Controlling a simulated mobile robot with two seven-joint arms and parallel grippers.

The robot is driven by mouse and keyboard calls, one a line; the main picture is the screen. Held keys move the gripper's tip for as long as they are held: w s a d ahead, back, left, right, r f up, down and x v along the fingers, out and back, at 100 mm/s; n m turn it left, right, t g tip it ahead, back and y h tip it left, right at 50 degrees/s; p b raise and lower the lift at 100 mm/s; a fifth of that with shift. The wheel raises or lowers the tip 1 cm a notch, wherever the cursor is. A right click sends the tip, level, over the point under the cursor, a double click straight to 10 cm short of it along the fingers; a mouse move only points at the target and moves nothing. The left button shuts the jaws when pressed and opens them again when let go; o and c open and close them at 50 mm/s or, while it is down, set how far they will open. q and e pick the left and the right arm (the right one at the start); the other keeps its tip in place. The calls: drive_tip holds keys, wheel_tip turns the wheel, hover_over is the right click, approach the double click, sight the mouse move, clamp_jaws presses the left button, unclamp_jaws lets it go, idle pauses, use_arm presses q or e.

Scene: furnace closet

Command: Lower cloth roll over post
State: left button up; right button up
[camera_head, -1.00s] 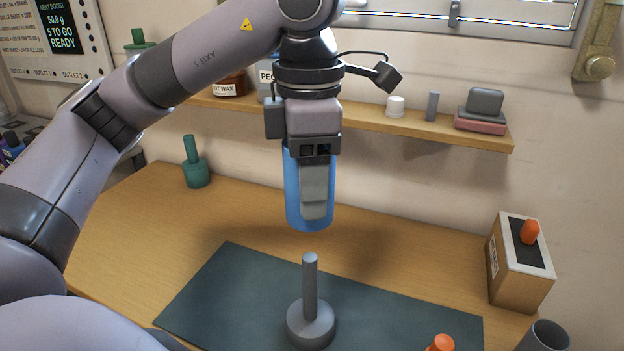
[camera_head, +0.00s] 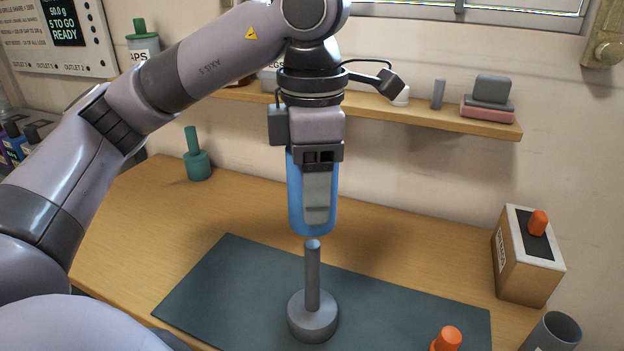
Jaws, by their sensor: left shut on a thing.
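A blue cloth roll (camera_head: 296,212) hangs upright in my left gripper (camera_head: 316,205), which is shut on it. One grey finger covers the middle of the roll's near side. A grey post (camera_head: 313,280) stands upright on a round base (camera_head: 313,318) on the dark mat. The roll's lower end shows just above the post's tip, nearly in line with it in the picture. A narrow gap shows between them, and the depth alignment is hard to tell. My right gripper is not in view.
The dark mat (camera_head: 220,290) lies on the wooden table (camera_head: 130,235). A green-handled object (camera_head: 198,163) stands at the back left. A box with an orange knob (camera_head: 527,255), an orange-topped item (camera_head: 448,339) and a grey cup (camera_head: 553,333) are at the right. A wall shelf (camera_head: 460,122) runs behind.

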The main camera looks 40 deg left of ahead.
sight(312, 243)
use_arm(q)
drive_tip(key=shift+f+b, duration=0.7)
drive_tip(key=shift+f, duration=0.55)
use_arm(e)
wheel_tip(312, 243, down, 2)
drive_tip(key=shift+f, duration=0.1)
use_arm(q)
drive_tip(key=shift+p, duration=0.3)
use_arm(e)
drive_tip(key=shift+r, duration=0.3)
use_arm(q)
drive_tip(key=shift+f, duration=0.1)
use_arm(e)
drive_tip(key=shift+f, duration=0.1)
use_arm(q)
drive_tip(key=shift+f+b, duration=0.35)
drive_tip(key=shift+b, duration=0.1)
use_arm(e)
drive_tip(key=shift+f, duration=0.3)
use_arm(q)
drive_tip(key=shift+f+b, duration=1.05)
drive_tip(key=shift+f, duration=0.2)
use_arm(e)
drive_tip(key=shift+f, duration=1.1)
use_arm(q)
drive_tip(key=shift+f+b, duration=0.45)
drive_tip(key=shift+f, duration=0.05)
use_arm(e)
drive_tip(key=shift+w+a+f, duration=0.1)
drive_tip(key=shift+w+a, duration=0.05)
